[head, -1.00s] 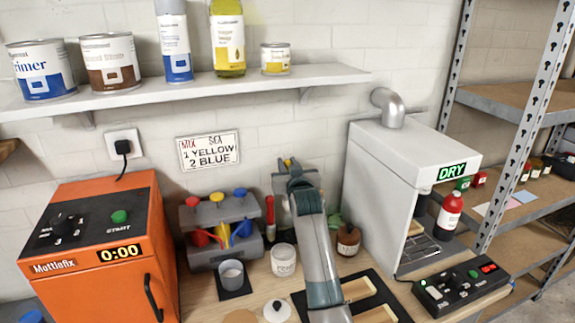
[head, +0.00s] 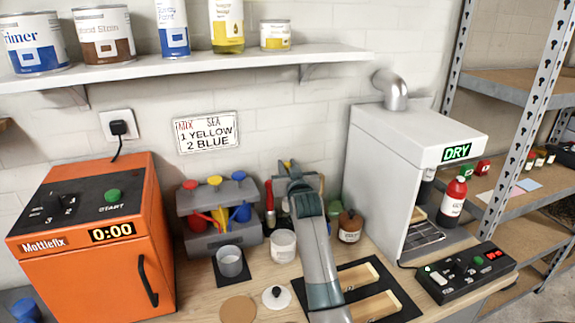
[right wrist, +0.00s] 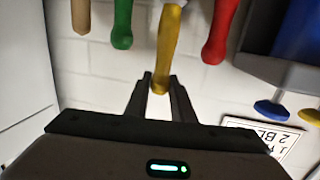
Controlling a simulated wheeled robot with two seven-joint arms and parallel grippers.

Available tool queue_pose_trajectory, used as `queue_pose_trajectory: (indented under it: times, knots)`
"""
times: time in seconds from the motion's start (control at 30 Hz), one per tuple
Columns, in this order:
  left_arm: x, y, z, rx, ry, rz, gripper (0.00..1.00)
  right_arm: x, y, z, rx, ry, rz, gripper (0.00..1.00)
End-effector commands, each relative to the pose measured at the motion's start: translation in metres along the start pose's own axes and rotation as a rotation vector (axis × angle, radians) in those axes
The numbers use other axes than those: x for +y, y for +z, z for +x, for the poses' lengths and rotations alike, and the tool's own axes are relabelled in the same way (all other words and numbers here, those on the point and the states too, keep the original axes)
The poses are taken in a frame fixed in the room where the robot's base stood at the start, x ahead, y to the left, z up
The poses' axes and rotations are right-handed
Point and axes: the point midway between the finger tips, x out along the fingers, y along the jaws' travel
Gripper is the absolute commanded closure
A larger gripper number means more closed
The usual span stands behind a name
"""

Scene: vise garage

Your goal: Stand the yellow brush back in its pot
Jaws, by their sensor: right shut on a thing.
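The yellow brush shows in the right wrist view as a long yellow handle (right wrist: 166,50), its end between the fingers of my right gripper (right wrist: 160,84). My right gripper is shut on it. In the head view the right gripper (head: 293,172) is over the back of the bench, with a small bit of yellow at its tip. Red (right wrist: 219,32), green (right wrist: 122,25) and wooden (right wrist: 81,15) handles stand close on both sides of the yellow one. The brush's lower end and its pot are hidden behind my arm, so I cannot tell whether it is inside. My left gripper is out of view.
A grey rack (head: 222,233) with coloured knobs and a white jar (head: 283,246) stand left of my arm. A brown jar (head: 350,226) and the white dryer (head: 385,165) stand right. An orange machine (head: 95,240) is far left. A shelf (head: 200,72) of cans runs above.

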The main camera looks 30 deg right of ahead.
Motion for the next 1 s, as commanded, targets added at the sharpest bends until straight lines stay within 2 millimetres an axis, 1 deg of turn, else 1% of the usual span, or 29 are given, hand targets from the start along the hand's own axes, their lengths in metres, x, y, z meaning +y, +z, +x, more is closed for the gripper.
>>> queue_pose_trajectory:
  times: [0.1,0.4,0.87,0.9,0.97,1.0]
  knots:
    - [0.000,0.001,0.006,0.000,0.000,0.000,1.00,0.000,0.010,0.001,0.000,0.000,0.000,1.00]
    - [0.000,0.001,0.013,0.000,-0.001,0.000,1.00,0.000,0.025,0.002,-0.001,0.000,0.000,1.00]
    - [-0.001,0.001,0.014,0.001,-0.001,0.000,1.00,0.000,0.027,0.003,0.000,0.000,0.000,1.00]
    - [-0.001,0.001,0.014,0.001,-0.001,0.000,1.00,0.000,0.027,0.003,0.000,0.000,0.000,0.76]
    - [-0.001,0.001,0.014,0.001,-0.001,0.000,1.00,0.000,0.027,0.003,0.000,0.000,0.000,0.61]
    - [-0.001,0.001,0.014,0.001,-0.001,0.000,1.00,0.000,0.027,0.003,0.000,0.000,0.000,0.56]
